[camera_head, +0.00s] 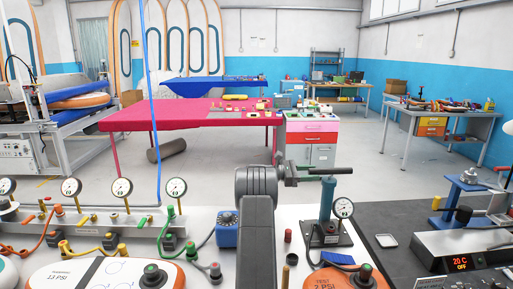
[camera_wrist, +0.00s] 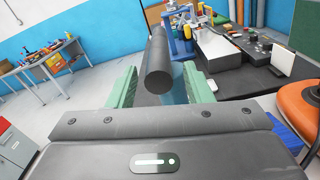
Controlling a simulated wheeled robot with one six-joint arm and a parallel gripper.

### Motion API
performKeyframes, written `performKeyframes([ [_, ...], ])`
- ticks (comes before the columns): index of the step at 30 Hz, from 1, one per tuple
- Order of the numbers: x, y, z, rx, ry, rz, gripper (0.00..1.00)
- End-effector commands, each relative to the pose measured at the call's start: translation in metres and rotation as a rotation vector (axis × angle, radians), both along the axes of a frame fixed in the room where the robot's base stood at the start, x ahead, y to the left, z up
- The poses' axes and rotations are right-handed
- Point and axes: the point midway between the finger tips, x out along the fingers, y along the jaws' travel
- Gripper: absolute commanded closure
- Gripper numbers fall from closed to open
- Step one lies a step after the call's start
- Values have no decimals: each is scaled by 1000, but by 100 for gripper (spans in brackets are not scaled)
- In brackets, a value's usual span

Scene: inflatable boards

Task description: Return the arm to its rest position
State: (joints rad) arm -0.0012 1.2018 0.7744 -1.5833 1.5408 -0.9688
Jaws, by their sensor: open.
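My gripper (camera_wrist: 161,88) has two green fingers in the wrist view. They stand apart, with a visible gap on each side of a dark round bar (camera_wrist: 158,62), the handle of a teal hand pump. In the head view my gripper (camera_head: 291,174) is at the end of my arm, which reaches forward from the bottom middle. It is just left of the teal pump (camera_head: 327,200) and close to its black handle (camera_head: 340,171). The pump stands upright with a gauge (camera_head: 343,208) beside it. My fingers are hard to make out in the head view.
The near bench holds several gauges, hoses and valves at left, and boards marked PSI (camera_head: 100,270) at the front. A dark mat (camera_head: 400,222) at right bears a controller (camera_head: 465,248). A magenta table (camera_head: 150,118) and a drawer cabinet (camera_head: 311,140) stand beyond, with open floor between.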

Motion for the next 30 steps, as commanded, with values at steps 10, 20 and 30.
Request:
performKeyframes([
  [10, 1, 6, 44, 0, 1, 5, 54],
  [20, -2, 72, 44, 0, -1, 4, 54],
  [30, -6, 127, 47, 11, -30, 11, 54],
])
